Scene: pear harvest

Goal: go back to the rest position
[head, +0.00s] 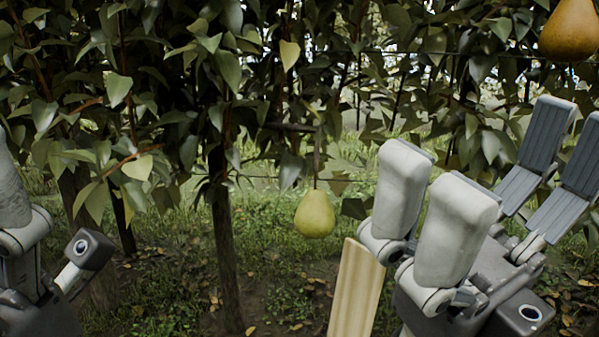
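My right gripper (487,178) is large at the right of the head view, fingers pointing up. Its pale fingers and its dark grey ribbed fingers stand well apart, with nothing between them. My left gripper (18,215) shows only in part at the left edge. One pale finger is visible, and the rest is cut off, so I cannot tell if it is open. A yellow-green pear (315,214) hangs in the middle, left of my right gripper and apart from it. A brown-orange pear (570,28) hangs at the top right, above the grey fingers.
Leafy branches (220,60) fill the top of the view. A thin trunk (222,230) stands left of centre. A pale wooden slat (357,290) rises beside my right gripper, and what it belongs to is hidden. Grass and fallen leaves (275,285) cover the ground.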

